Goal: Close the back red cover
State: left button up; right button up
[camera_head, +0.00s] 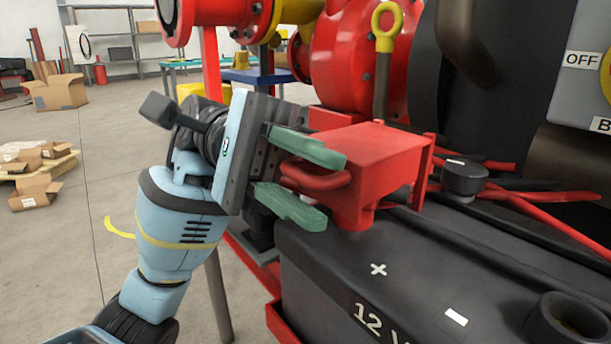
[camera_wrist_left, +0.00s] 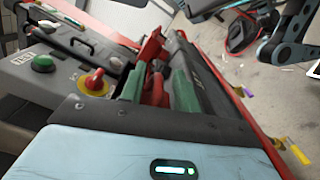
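A red box-shaped cover (camera_head: 385,150) sits at the back edge of the black 12 V battery (camera_head: 400,285). A curved red handle (camera_head: 318,179) sticks out from its left side. My left gripper (camera_head: 322,188) is at this handle, its two green fingers apart, one above and one below it. In the left wrist view, the green fingers (camera_wrist_left: 158,88) stand on either side of a red part, which looks like the handle. I cannot tell whether a finger touches it, or how far the cover is closed. My right gripper does not show clearly.
A black round knob (camera_head: 464,178) and red bars lie right of the cover. Red pump piping (camera_head: 345,55) and a yellow-ringed rod (camera_head: 384,45) rise behind. Cardboard boxes (camera_head: 60,92) lie on the open floor at left. The wrist view shows a red knob (camera_wrist_left: 94,82) on a panel.

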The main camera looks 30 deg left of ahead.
pick_arm(q)
jog(key=shift+w+a, duration=0.15)
jog(key=shift+a, duration=0.3)
jog(key=p+v, duration=0.1)
jog(key=v, duration=0.5)
jog(key=shift+p, duration=0.3)
jog(key=shift+w+a, duration=0.1)
jog(key=shift+a, duration=0.25)
